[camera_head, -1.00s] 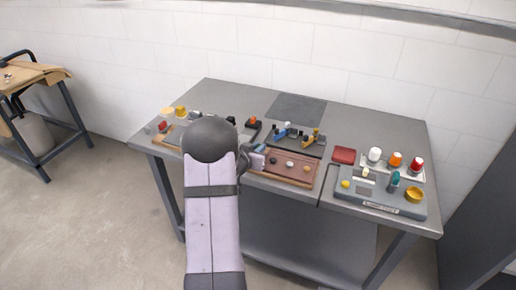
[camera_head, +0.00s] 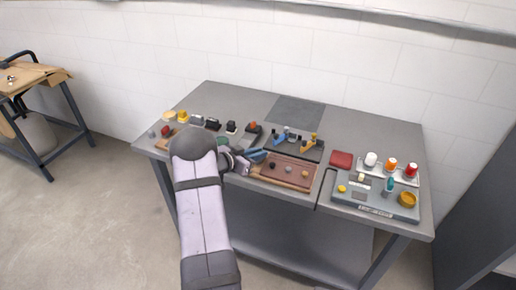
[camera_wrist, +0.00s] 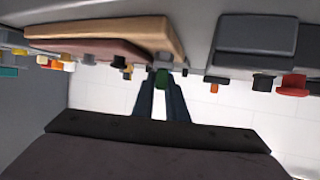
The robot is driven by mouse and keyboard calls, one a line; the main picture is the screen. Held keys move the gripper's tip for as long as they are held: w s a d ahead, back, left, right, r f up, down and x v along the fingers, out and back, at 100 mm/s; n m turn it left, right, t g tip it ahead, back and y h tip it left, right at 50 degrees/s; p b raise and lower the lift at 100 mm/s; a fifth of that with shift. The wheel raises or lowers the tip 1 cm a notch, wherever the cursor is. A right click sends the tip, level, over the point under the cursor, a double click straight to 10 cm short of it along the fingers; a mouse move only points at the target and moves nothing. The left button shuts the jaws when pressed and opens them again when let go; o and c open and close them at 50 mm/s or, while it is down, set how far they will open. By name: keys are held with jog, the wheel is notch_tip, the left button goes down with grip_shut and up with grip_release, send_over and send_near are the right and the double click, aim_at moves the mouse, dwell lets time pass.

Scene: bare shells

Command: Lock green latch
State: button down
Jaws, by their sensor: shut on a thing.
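In the wrist view, which is upside down, my gripper (camera_wrist: 161,88) has its two dark fingers closed around a small green piece (camera_wrist: 161,79), which looks like the green latch's handle. The rest of the latch is hidden by the fingers, so I cannot tell how far it is turned. In the head view my gripper (camera_head: 258,155) reaches in low at the left front corner of a dark board. That board carries a blue latch (camera_head: 281,137) and a yellow latch (camera_head: 308,146). The green piece cannot be made out there.
A brown wooden tray (camera_head: 290,183) with small knobs lies just in front of the board. A grey panel (camera_head: 376,204) with a yellow bowl stands at right, a red block (camera_head: 341,159) beside it. Several small switches line the left back. A dark mat (camera_head: 295,112) lies clear behind.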

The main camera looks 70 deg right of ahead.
jog(key=shift+w+m+g+y, duration=0.1)
jog(key=shift+m+g+y, duration=0.3)
jog(key=shift+m+g, duration=0.55)
jog(key=shift+f+m+g+y+b, duration=0.2)
jog(key=shift+m+g+y+b, duration=0.5)
jog(key=shift+m+g, duration=0.3)
jog(key=shift+m+g+y+b, duration=0.65)
jog(key=shift+m+y+b, duration=0.1)
jog(key=shift+b, duration=0.45)
jog(key=shift+r+m+g+y+b, duration=0.2)
jog(key=shift+m+g+y+b, duration=0.25)
jog(key=shift+b, duration=0.2)
jog(key=c, duration=1.8)
grip_release()
jog(key=shift+o, duration=0.2)
jog(key=shift+b+v, duration=1.05)
jog(key=shift+v, duration=2.55)
